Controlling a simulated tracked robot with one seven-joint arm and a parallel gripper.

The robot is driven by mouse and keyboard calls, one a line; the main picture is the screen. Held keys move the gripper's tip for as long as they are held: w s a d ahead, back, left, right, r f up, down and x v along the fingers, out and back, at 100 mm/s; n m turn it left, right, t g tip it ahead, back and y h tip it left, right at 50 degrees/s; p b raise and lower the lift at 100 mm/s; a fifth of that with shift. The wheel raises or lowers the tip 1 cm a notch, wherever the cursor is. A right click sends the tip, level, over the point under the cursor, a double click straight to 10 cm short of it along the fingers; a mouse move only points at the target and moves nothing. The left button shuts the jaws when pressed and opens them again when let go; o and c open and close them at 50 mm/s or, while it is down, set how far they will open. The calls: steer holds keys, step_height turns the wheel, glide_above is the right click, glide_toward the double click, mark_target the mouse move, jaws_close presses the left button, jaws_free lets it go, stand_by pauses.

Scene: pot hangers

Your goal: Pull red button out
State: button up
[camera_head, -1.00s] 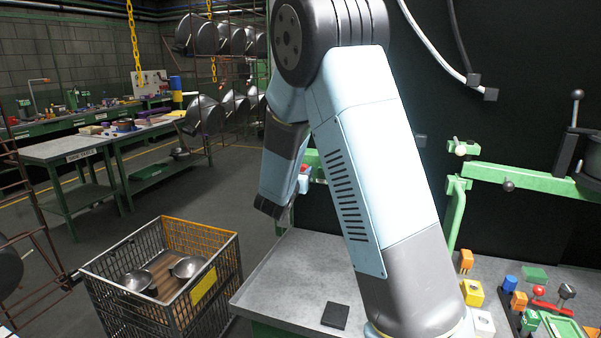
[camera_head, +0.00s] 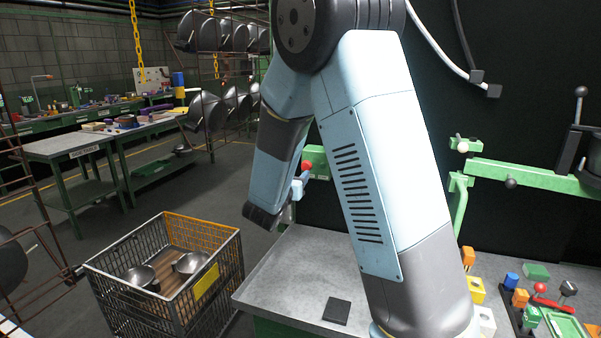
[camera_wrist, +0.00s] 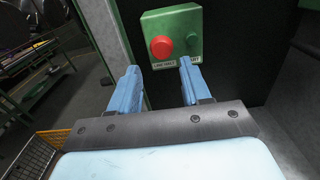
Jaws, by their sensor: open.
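The red button (camera_wrist: 161,47) is a round knob on the left of a green control box (camera_wrist: 180,18) in the wrist view. A green button (camera_wrist: 193,35) sits to its right, with labels below both. My gripper (camera_wrist: 160,73) has its two blue fingers apart and empty, below and in front of the box, not touching the red button. In the head view the red button (camera_head: 307,165) shows as a small red spot beside my arm. The green box is mostly hidden behind my arm there, and my fingertips do not show clearly.
A grey worktable (camera_head: 290,262) with a black square pad (camera_head: 336,311) stands below my arm. A wire crate (camera_head: 150,290) with metal bowls stands to its left. A green fixture arm (camera_head: 530,178) and several small coloured blocks are at the right.

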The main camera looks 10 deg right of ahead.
steer(key=v, duration=0.7)
steer(key=shift+s+a, duration=0.15)
steer(key=shift+s, duration=0.05)
steer(key=s+d+r+m+g, duration=0.4)
steer(key=s+d+m+g, duration=0.7)
steer(key=s+d+m, duration=0.55)
steer(key=s+a+r+m+y, duration=0.2)
steer(key=s+a+m+y, duration=0.2)
steer(key=s+m+y, duration=0.1)
steer(key=s+a+r+m+t+y, duration=0.1)
steer(key=s+a+r+m+y, duration=0.1)
steer(key=s+a+m+y, duration=0.2)
steer(key=s+m+y, duration=0.1)
steer(key=s+m, duration=0.2)
steer(key=s, duration=0.2)
steer(key=shift+r+m+t, duration=0.3)
steer(key=shift+r+m, duration=0.05)
